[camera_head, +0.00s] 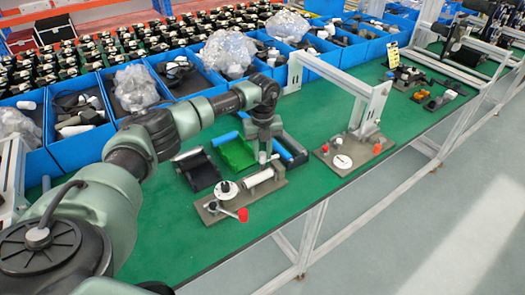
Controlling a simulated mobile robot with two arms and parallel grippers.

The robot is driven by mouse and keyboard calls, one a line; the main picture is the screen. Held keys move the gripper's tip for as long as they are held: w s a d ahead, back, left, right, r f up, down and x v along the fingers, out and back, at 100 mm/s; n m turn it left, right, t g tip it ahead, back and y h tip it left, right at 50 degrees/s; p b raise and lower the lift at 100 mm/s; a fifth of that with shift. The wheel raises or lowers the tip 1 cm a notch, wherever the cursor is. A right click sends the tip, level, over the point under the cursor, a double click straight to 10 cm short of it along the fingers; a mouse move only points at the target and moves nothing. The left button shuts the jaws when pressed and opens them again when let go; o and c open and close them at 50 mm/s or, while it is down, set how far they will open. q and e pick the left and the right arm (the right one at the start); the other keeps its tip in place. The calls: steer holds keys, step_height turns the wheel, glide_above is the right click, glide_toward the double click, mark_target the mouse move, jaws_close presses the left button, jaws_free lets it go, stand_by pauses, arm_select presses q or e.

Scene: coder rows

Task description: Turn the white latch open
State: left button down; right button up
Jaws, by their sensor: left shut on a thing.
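A grey-brown fixture plate (212,213) lies on the green table. It carries a white disc (226,188), a red knob (242,214) and a white cylinder (258,178) lying on its side. My left gripper (263,153) points down just behind the cylinder, at the far right part of the fixture. It is shut on a small white upright piece (262,158), which looks like the white latch. The fingers hide part of it, so I cannot tell how far it is turned. My right gripper is out of view.
A black tray (200,172) and a green tray (236,153) lie behind the fixture, with blue rollers (283,151) beside them. A second fixture (350,154) with a white frame stands right. Blue bins (187,82) line the back. The table's front edge is close.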

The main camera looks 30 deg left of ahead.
arm_select(q)
steer(key=shift+w+r+n, duration=0.15)
steer(key=shift+n, duration=0.55)
steer(key=c, duration=1.2)
jaws_free()
step_height(320, 180, up, 6)
steer(key=shift+r+b, duration=0.15)
steer(key=shift+b, duration=0.65)
steer(key=shift+r, duration=0.7)
